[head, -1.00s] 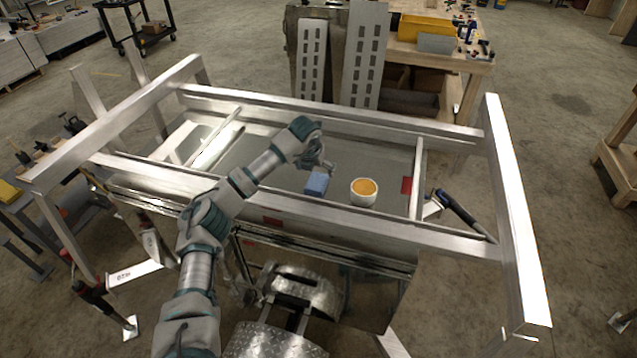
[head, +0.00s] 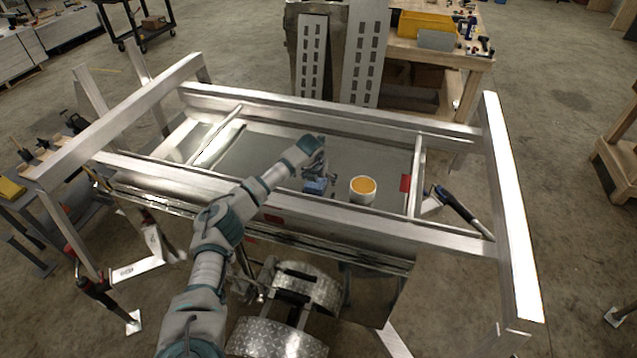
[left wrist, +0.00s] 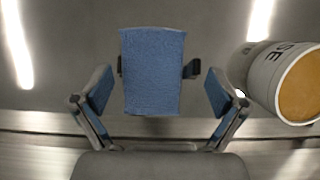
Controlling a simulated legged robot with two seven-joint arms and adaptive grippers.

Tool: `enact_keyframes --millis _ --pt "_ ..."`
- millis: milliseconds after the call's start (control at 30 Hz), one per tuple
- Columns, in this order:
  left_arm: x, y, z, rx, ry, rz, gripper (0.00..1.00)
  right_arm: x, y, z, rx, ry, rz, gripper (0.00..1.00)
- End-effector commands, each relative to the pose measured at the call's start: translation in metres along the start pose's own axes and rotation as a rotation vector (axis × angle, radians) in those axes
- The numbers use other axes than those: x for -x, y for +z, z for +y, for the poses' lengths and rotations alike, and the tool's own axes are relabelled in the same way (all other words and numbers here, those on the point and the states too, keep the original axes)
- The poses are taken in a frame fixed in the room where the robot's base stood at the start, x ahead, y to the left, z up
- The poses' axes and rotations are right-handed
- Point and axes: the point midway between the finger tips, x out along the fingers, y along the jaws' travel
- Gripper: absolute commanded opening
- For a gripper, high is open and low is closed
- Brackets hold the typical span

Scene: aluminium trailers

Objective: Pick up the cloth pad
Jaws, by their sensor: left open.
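The blue cloth pad (head: 314,187) lies on the grey trailer bed, just left of a white tub. In the left wrist view the pad (left wrist: 152,70) is a blue block with a dark strap or fitting at its sides. My left gripper (head: 320,178) is above the pad and partly covers it in the head view. In the left wrist view my left gripper (left wrist: 158,92) is open, one blue-lined finger on each side of the pad, with gaps between. My right gripper is not in view.
The white tub (head: 362,191) with orange contents stands close to the right of the pad; it also shows in the left wrist view (left wrist: 272,80). Aluminium rails (head: 330,215) surround the bed. A red patch (head: 405,183) is at the bed's right.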

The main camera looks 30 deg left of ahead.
Motion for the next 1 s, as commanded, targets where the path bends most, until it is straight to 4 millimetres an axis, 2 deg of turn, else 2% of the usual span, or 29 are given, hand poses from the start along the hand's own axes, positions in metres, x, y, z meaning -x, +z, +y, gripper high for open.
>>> enact_keyframes --millis 333,667,900,933,1000 --pt "-0.005 -0.002 0.003 0.002 0.0 0.002 0.97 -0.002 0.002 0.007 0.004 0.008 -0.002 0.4" --pt "-0.004 -0.002 -0.001 0.0 0.002 0.0 0.97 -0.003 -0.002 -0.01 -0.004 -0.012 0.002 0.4" --pt "-0.005 -0.002 0.0 0.001 0.001 0.001 0.37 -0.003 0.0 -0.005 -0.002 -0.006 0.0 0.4" --pt "-0.005 -0.002 0.001 0.001 0.001 0.001 0.33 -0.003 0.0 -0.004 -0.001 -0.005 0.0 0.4" --pt "-0.005 -0.002 0.002 0.002 0.0 0.001 0.33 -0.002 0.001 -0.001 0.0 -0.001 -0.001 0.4"
